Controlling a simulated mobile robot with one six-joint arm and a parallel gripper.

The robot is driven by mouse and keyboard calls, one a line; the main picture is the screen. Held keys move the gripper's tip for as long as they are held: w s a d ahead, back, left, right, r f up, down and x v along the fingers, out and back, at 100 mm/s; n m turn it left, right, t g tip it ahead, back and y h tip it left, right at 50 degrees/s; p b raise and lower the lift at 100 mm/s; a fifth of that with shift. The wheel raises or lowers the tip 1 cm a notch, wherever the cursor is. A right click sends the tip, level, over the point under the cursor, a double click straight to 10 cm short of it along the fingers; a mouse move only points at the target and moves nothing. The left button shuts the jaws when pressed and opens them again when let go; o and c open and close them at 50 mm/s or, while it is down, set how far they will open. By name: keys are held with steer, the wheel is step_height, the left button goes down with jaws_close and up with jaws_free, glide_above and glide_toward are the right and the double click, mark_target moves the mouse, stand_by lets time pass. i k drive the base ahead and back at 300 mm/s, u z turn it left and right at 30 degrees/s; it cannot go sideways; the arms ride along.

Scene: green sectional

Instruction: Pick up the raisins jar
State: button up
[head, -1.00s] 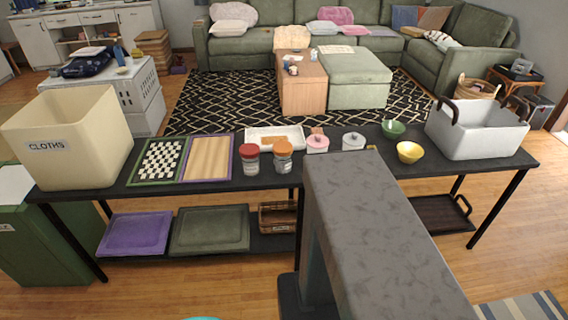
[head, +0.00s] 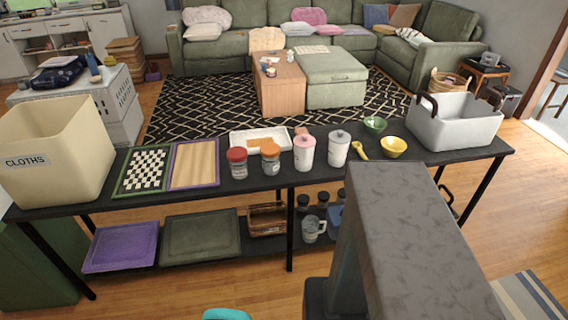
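Two small clear jars stand side by side on the dark table: one with a red lid (head: 237,165) and one with an orange lid (head: 270,160). Their labels are too small to read, so I cannot tell which one is the raisins jar. To their right stand a pink canister (head: 304,153) and a white canister (head: 339,150), both with lids. My gripper is not in view. My grey arm link fills the lower right of the head view and hides part of the table's front and lower shelf.
The table (head: 265,182) also holds a cloths bin (head: 75,150), a checkerboard (head: 145,170), a wooden board (head: 194,164), a white tray (head: 240,143), green (head: 375,124) and yellow (head: 393,147) bowls and a white basket (head: 455,125). A mug (head: 313,230) stands on the lower shelf. Floor shows in front.

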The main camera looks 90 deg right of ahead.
mark_target(271, 167)
steer(key=z, duration=4.4)
steer(key=i, duration=0.1)
steer(key=u, duration=2.95)
steer(key=k, duration=0.55)
steer(key=u, duration=0.2)
steer(key=i, duration=0.55)
steer(key=z, duration=0.1)
